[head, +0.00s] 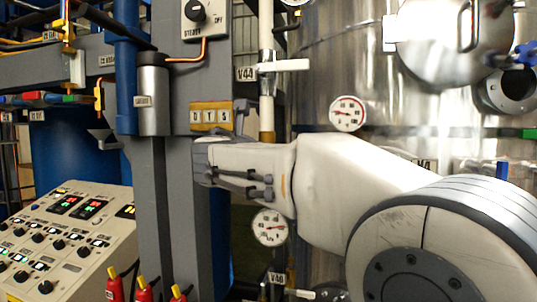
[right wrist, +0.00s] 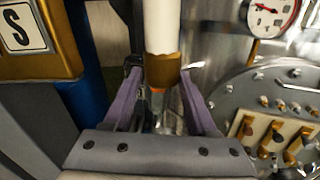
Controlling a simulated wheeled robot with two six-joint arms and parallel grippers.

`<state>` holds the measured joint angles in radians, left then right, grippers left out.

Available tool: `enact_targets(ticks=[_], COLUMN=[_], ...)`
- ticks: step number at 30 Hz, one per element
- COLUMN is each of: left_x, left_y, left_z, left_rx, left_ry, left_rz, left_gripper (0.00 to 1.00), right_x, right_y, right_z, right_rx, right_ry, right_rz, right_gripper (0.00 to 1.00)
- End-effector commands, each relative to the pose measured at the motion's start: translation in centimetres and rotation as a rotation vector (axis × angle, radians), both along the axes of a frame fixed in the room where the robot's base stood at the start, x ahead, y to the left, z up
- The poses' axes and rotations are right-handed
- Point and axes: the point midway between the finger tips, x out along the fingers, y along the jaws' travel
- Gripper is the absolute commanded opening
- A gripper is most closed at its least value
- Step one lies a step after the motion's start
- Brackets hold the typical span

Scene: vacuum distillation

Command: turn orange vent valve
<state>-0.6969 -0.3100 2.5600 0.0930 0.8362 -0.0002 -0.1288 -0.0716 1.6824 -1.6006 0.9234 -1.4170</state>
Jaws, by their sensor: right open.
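My right gripper (head: 254,107) is open in front of the white vertical pipe. In the right wrist view its two fingers (right wrist: 160,75) stand on either side of the pipe's brass-coloured collar (right wrist: 163,69). A small orange part (right wrist: 158,90) shows just below the collar, between the fingers; I cannot tell whether it is the vent valve's handle. Nothing is clearly gripped, and contact cannot be judged. In the head view my wrist hides the area below the collar (head: 267,137). My left gripper is not in view.
A grey column with a brass letter plate (head: 210,117) stands close left of my right gripper. A steel tank (head: 345,70) with a gauge (head: 347,113) is behind and right. A white lever (head: 284,66) sits above by the V44 tag. A control panel (head: 65,240) is lower left.

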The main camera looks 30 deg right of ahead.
Motion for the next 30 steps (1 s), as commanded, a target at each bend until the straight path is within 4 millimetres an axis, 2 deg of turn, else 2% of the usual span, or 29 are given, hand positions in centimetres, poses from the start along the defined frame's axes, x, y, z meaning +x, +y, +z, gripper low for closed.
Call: enact_targets(ticks=[1, 6, 23, 26, 29, 30], left_x=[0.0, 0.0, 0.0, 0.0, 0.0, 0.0], left_y=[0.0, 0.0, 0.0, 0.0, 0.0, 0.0], left_z=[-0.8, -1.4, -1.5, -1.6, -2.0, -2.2], left_rx=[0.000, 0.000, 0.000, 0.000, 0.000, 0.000], left_ry=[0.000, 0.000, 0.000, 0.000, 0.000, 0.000], left_rz=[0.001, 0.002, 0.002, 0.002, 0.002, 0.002], left_gripper=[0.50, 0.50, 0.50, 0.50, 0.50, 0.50], right_x=[-0.7, -2.1, -2.6, -2.5, -2.6, -2.7], right_y=[0.8, 2.3, 2.6, 3.1, 4.6, 5.5], right_z=[-0.3, -0.2, -0.1, -1.4, -5.4, -7.7], right_rx=[0.001, 0.000, 0.002, 0.049, 0.193, 0.279], right_ry=[-0.002, -0.001, 0.002, 0.003, 0.010, 0.013], right_rz=[0.005, 0.003, 0.000, 0.013, 0.043, 0.055], right_gripper=[0.57, 0.57, 0.57, 0.57, 0.57, 0.57])
